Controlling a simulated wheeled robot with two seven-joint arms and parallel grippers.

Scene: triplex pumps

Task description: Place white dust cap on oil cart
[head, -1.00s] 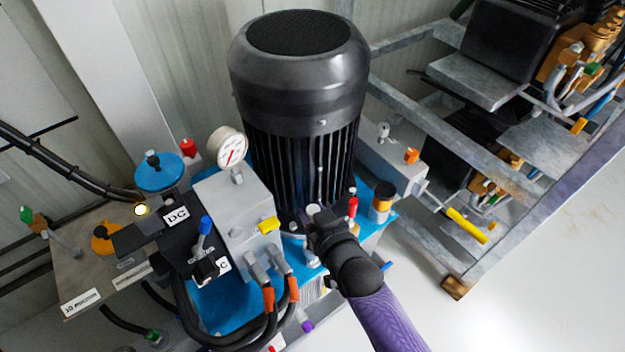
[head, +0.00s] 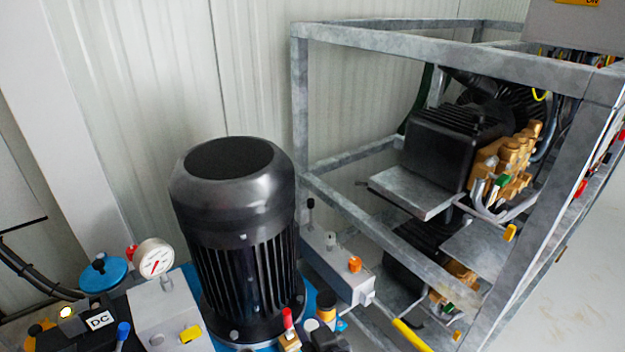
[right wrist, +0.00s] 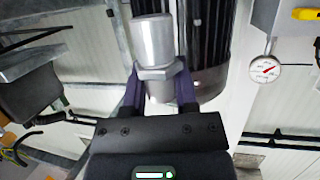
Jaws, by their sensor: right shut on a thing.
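The oil cart has a blue base (head: 190,272), a large black motor (head: 240,240) and a grey block (head: 165,310). My right gripper (right wrist: 159,82) is shut on a pale grey-white cylinder with a hexagonal collar, seemingly the white dust cap (right wrist: 152,40). The black motor stands behind it in the right wrist view. I cannot tell whether the cap touches a fitting. My left gripper is not in view.
A pressure gauge (head: 154,258) and a red-topped fitting (head: 288,330) stand on the cart. To its right, a yellow-handled lever (head: 410,335) sticks out. A grey steel frame (head: 395,240) with black and brass pumps (head: 505,165) fills the right side. Pale floor lies far right.

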